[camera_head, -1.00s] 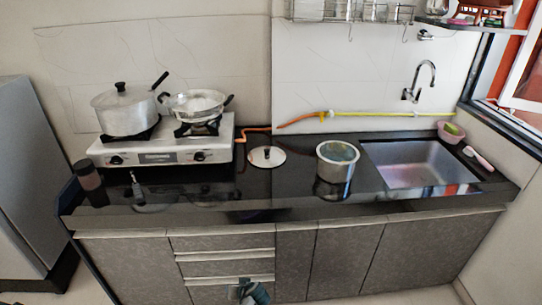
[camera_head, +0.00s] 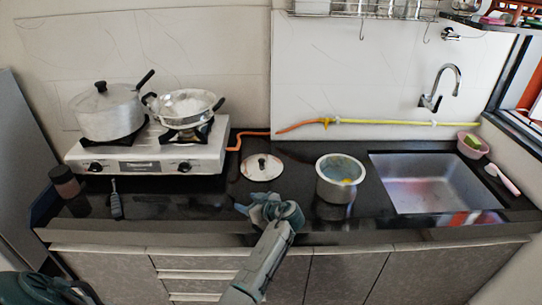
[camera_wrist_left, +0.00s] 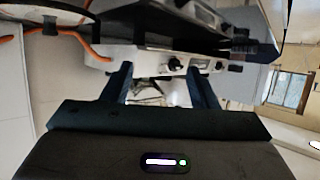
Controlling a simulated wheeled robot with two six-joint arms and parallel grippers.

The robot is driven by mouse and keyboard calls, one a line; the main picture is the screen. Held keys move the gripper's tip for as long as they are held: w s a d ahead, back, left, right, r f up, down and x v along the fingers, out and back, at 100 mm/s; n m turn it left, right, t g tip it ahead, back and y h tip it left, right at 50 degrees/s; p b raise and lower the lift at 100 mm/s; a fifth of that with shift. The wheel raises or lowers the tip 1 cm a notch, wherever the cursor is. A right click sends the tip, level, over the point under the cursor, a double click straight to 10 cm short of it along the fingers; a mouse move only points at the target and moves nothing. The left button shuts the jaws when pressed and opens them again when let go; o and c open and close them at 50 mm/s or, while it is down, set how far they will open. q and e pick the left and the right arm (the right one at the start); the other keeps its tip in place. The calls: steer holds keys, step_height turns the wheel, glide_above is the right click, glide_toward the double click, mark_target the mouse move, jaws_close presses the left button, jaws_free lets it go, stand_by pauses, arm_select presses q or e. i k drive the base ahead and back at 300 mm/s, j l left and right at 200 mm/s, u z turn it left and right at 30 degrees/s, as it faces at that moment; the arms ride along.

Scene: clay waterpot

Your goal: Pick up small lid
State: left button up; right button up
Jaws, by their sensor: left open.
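The small lid (camera_head: 262,172) is a round, pale metal disc with a dark knob. It lies flat on the black counter between the stove and the open pot in the head view. My left gripper (camera_head: 246,207) is near the counter's front edge, in front of the lid and apart from it. In the left wrist view its two dark fingers (camera_wrist_left: 164,82) are spread with nothing gripped between them. My right gripper is not in view.
A white stove (camera_head: 150,153) holds a lidded pot (camera_head: 107,113) and a pan (camera_head: 184,106). An open metal pot (camera_head: 339,184) stands right of the lid, left of the sink (camera_head: 435,183). An orange hose (camera_head: 240,137) runs behind the lid. A dark jar (camera_head: 66,183) stands at left.

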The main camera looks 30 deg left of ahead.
mark_target(260, 167)
steer(key=i+j, duration=0.1)
steer(key=i, duration=0.75)
steer(key=j, duration=0.35)
steer(key=i+j+z, duration=0.1)
steer(key=j, duration=0.3)
